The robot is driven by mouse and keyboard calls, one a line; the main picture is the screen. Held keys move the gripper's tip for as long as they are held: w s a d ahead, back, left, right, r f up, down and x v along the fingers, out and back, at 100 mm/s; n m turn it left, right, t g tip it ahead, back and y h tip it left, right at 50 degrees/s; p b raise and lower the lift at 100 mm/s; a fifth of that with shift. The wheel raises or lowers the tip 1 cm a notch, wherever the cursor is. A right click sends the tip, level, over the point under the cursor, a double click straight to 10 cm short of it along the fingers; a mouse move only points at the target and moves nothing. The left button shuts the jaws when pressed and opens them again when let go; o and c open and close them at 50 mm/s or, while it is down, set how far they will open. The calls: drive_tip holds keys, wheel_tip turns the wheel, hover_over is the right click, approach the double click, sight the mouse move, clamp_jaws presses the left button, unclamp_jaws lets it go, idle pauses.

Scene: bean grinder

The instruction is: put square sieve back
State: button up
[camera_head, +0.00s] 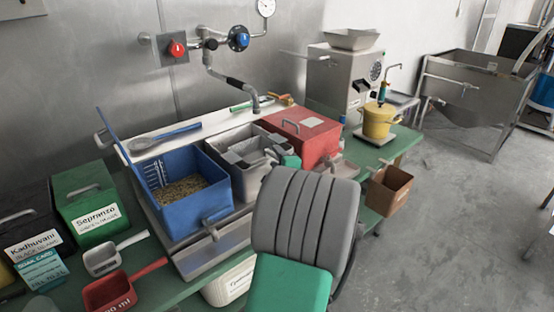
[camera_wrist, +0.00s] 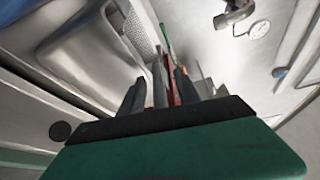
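My gripper (camera_head: 253,152) is over the grey bin (camera_head: 246,181), between the blue box and the red box. In the wrist view the dark fingers of my gripper (camera_wrist: 160,85) point up from the black bar. Several narrow grey shapes stand close together there, and I cannot tell whether one of them is held. A perforated metal strip (camera_wrist: 138,28) shows beyond the left finger; it may be part of the square sieve. I cannot clearly make out the square sieve in the head view.
The blue box (camera_head: 187,218) with grain stands left, the red lidded box (camera_head: 306,136) right. A yellow pot (camera_head: 378,121) is farther right. Green (camera_head: 92,207) and dark (camera_head: 28,232) boxes and scoops crowd the left.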

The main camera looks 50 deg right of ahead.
drive_tip(key=r+v, duration=0.1)
drive_tip(key=v, duration=1.1)
drive_tip(key=w+a+f+n+g+y, duration=0.1)
drive_tip(key=w+a+f+n+y, duration=0.3)
drive_tip(key=a, duration=0.4)
drive_tip(key=w+a+f+n+g+y, duration=0.2)
drive_tip(key=w+a+n, duration=0.2)
drive_tip(key=a+n, duration=0.3)
drive_tip(key=w+a+f+n+g+y, duration=0.1)
drive_tip(key=w+a+f+n+y, duration=0.25)
drive_tip(key=a, duration=0.55)
drive_tip(key=s+a+f+n+g, duration=0.1)
drive_tip(key=s+a+n+g, duration=0.2)
drive_tip(key=s+a+n, duration=0.2)
drive_tip(key=s+a+f+n+g, duration=0.1)
drive_tip(key=s+a+n+g, duration=0.3)
drive_tip(key=a+n, duration=0.3)
drive_tip(key=s+a, duration=0.1)
drive_tip(key=a, duration=0.4)
drive_tip(key=shift+f+n, duration=0.3)
drive_tip(key=shift+n, duration=0.05)
drive_tip(key=shift+d, duration=0.15)
